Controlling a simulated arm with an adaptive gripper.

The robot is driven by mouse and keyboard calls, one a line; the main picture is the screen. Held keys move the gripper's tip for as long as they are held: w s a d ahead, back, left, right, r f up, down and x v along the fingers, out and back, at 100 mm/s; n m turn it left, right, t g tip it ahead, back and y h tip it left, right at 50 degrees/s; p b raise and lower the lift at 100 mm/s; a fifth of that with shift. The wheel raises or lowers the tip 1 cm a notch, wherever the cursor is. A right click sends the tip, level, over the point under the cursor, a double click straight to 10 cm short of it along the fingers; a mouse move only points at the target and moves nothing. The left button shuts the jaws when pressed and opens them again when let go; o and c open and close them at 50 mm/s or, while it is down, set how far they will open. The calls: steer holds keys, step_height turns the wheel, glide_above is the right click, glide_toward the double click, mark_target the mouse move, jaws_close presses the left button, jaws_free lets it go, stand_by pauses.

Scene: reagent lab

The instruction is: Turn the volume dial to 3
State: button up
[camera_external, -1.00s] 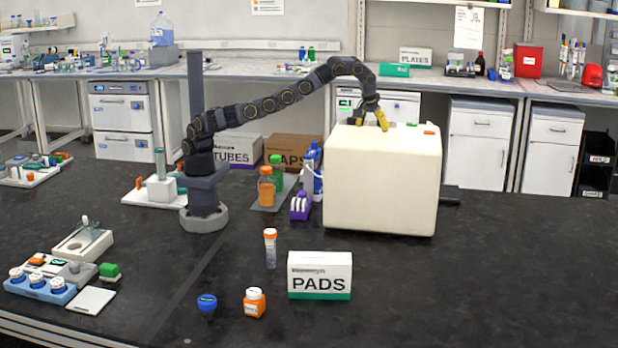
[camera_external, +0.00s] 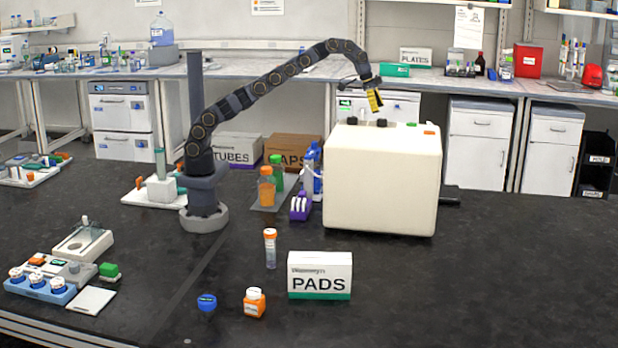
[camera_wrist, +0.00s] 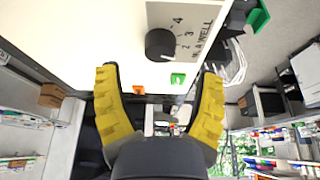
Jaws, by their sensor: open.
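The volume dial is a round black knob (camera_wrist: 160,43) on a pale printed panel in the wrist view. In the external view a dark knob (camera_external: 381,122) stands on top of the cream box (camera_external: 380,180). My gripper (camera_external: 375,104) is above that knob, clear of the box top and touching nothing. In the wrist view its yellow fingers (camera_wrist: 158,76) are spread wide and empty, with the dial beyond their tips.
An orange piece (camera_wrist: 138,89) and a green piece (camera_wrist: 178,79) sit near the panel edge in the wrist view. A PADS box (camera_external: 319,276) stands in front of the cream box. Bottles (camera_external: 267,187) stand to its left. The air above the box is free.

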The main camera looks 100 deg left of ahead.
mark_target(382, 119)
steer(key=x, duration=0.4)
steer(key=shift+w+f, duration=0.1)
steer(key=shift+f, duration=0.25)
steer(key=shift+c, duration=0.5)
steer(key=c, duration=1.1)
steer(key=shift+o, duration=0.2)
